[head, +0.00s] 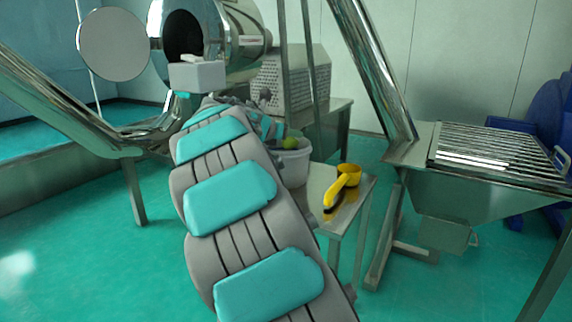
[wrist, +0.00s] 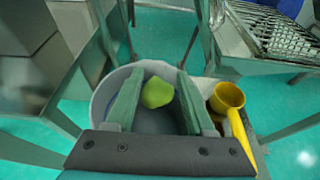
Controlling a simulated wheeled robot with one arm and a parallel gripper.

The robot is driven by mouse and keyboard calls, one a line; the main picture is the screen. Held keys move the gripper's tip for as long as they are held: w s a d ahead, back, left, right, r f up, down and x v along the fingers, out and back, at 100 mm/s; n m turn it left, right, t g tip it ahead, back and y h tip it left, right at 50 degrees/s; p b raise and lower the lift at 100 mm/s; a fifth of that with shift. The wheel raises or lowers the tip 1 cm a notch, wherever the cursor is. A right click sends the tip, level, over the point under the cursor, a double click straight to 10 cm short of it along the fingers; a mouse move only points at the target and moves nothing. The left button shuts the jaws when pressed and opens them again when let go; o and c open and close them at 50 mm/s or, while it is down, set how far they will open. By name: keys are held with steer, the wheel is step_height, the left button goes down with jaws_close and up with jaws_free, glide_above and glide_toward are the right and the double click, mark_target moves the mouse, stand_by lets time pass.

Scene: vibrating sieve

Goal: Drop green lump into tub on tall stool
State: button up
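The green lump (wrist: 157,92) shows between my gripper's fingers (wrist: 159,72) in the wrist view, with a gap on the right finger's side and little or none on the left. In the head view the lump (head: 291,143) is at about the height of the rim of the pale grey tub (head: 293,168). The tub also shows in the wrist view (wrist: 101,99), around and below the lump. My gripper (head: 279,131) is open over the tub, its fingers apart. I cannot tell whether anything supports the lump. The tub stands on the metal stool (head: 323,195).
A yellow scoop (head: 343,185) lies on the stool to the right of the tub; it shows in the wrist view (wrist: 228,98). The sieve (head: 490,150) stands farther right. A perforated metal box (head: 285,82) and a shiny drum (head: 235,30) are behind.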

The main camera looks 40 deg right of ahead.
steer(key=o, duration=0.4)
steer(key=p+v, duration=0.1)
steer(key=v, duration=0.6)
steer(key=shift+s+a, duration=0.15)
steer(key=shift+a, duration=0.25)
